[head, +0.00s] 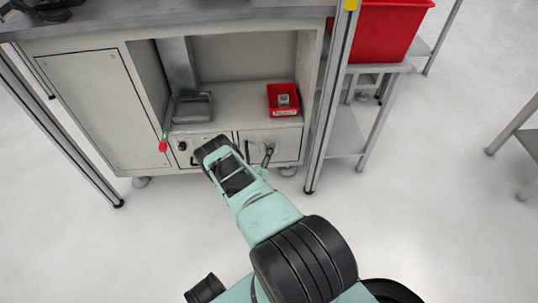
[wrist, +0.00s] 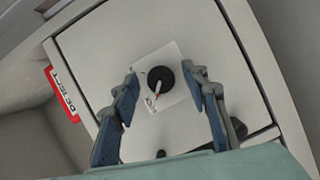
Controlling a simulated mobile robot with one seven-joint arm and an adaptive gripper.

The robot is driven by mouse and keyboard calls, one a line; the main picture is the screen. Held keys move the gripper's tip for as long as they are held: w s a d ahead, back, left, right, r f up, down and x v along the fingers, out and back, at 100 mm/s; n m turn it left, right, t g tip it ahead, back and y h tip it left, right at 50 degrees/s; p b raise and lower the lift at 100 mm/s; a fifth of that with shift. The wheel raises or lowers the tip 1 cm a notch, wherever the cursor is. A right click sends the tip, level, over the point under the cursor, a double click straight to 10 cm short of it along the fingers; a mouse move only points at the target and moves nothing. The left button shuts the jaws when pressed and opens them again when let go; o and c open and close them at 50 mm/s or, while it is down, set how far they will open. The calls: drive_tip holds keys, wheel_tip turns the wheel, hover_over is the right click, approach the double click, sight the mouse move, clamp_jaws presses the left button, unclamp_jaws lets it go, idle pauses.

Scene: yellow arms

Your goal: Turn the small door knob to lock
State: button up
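The small round black knob (wrist: 161,83) has a pale pointer with a red mark, slanted in the wrist view. It sits on a white label plate (wrist: 176,98) on a pale cabinet door (wrist: 100,45). My gripper (wrist: 160,76) is open, its blue-padded fingers apart on either side of the knob in the picture. A gap shows between each finger and the knob; I cannot tell the depth left to it. In the head view, the right lower door (head: 288,143) is partly behind my arm, and I cannot clearly make out the knob there.
A metal post (head: 327,110) rises right of the door. The floor in front is clear.

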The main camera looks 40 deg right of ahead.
drive_tip(key=v, duration=0.7)
drive_tip(key=shift+s+a, duration=0.15)
drive_tip(key=shift+a, duration=0.05)
drive_tip(key=shift+r, duration=0.1)
idle(0.3)
